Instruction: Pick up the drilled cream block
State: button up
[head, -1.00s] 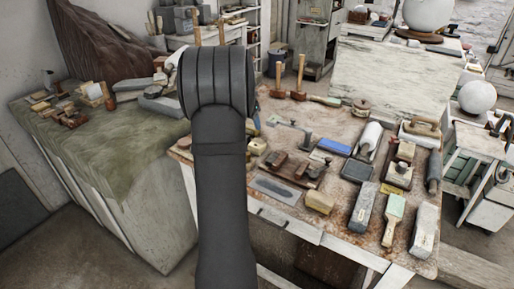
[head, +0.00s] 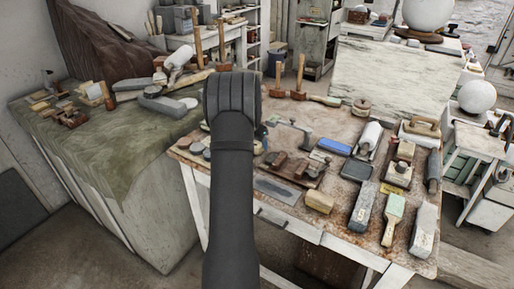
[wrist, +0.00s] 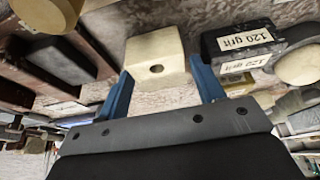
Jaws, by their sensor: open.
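The drilled cream block (wrist: 153,48) is in the upper middle of the wrist view, with a dark round hole in the face towards me. My gripper (wrist: 160,68) is open, with its two blue fingers apart. The block appears between and just beyond the fingertips, nearer the left one; I cannot tell whether they touch. In the head view my dark arm hides most of the gripper, and I cannot make out the drilled block there.
In the wrist view a black block labelled 120 grit (wrist: 238,43) lies close right of the right finger. A brown wooden piece (wrist: 62,62) is at left.

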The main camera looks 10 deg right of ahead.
jog(key=shift+x, duration=0.75)
jog(key=shift+c, duration=0.2)
jog(key=c, duration=0.9)
jog(key=shift+r, duration=0.1)
jog(key=shift+r, duration=0.1)
notch_tip(320, 180, up, 4)
jog(key=shift+r, duration=0.1)
jog(key=s+d+r, duration=0.2)
jog(key=s+d, duration=0.1)
jog(key=s, duration=0.2)
jog(key=s+d+r, duration=0.2)
jog(key=s+d, duration=0.1)
jog(key=s, duration=0.1)
jog(key=s+d+r, duration=0.2)
jog(key=s+d, duration=0.1)
jog(key=s, duration=0.2)
jog(key=shift+s+d+r, duration=0.3)
jog(key=shift+r, duration=0.05)
